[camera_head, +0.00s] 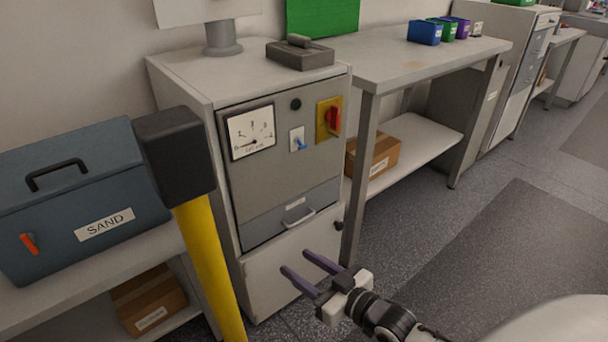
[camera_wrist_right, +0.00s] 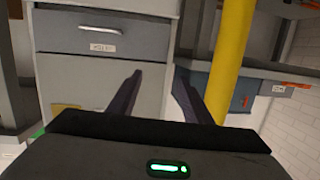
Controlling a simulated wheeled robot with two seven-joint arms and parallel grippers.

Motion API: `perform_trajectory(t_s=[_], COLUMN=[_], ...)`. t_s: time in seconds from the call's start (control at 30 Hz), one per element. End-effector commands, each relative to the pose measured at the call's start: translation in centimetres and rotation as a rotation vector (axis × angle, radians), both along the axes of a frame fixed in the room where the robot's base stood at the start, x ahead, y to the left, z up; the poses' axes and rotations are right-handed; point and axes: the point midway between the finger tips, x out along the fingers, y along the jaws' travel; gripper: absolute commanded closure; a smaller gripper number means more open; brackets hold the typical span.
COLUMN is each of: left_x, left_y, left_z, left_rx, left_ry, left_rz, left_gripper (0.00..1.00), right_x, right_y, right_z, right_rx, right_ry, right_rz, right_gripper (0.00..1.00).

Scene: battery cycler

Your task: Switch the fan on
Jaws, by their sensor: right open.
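The grey cabinet front (camera_head: 252,190) carries a round-scale gauge (camera_head: 251,132), a black knob (camera_head: 295,104), a blue toggle (camera_head: 299,144) on a white plate, and a red rotary switch (camera_head: 333,119) on a yellow plate (camera_head: 322,133). I cannot read which of these is the fan's control. My right gripper (camera_head: 296,262) is open and empty, low in front of the cabinet and below the panel controls, touching none of them. In the right wrist view its fingers (camera_wrist_right: 158,78) stand apart before the cabinet, which appears upside down. My left gripper is not in view.
A drawer (camera_head: 291,212) with a handle lies below the panel. A yellow post (camera_head: 208,260) with a black head (camera_head: 174,150) stands at the cabinet's left front. A blue SAND box (camera_head: 75,190) is farther left. Open floor (camera_head: 480,250) lies to the right.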

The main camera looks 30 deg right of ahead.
Motion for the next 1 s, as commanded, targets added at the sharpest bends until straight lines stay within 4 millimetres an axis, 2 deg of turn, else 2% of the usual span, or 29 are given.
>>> perform_trajectory(t_s=[0.03, 0.1, 0.2, 0.33, 0.43, 0.53, 0.8, 1.0], left_x=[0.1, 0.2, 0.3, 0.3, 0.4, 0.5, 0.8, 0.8], left_y=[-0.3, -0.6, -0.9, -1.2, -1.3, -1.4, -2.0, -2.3], left_z=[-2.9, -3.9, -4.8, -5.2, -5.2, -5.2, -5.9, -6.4], left_rx=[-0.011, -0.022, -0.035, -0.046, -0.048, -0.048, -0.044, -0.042], left_ry=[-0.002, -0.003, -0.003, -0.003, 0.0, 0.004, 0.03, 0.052], left_rz=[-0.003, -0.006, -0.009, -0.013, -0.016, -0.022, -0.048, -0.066], left_gripper=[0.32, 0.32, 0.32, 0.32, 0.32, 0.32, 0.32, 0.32], right_x=[2.8, 5.3, 7.4, 8.4, 8.9, 9.8, 14.3, 16.8], right_y=[-2.9, -6.3, -10.2, -13.3, -14.1, -14.1, -13.7, -13.4], right_z=[0.0, 2.8, 6.7, 10.4, 11.7, 12.5, 14.2, 15.2], right_rx=[0.0, 0.015, 0.031, 0.043, 0.049, 0.05, 0.051, 0.049], right_ry=[-0.113, -0.252, -0.415, -0.544, -0.581, -0.588, -0.586, -0.582], right_rz=[-0.018, -0.046, -0.08, -0.108, -0.116, -0.117, -0.117, -0.116], right_gripper=[0.55, 0.55, 0.55, 0.55, 0.55, 0.55, 0.55, 0.55])
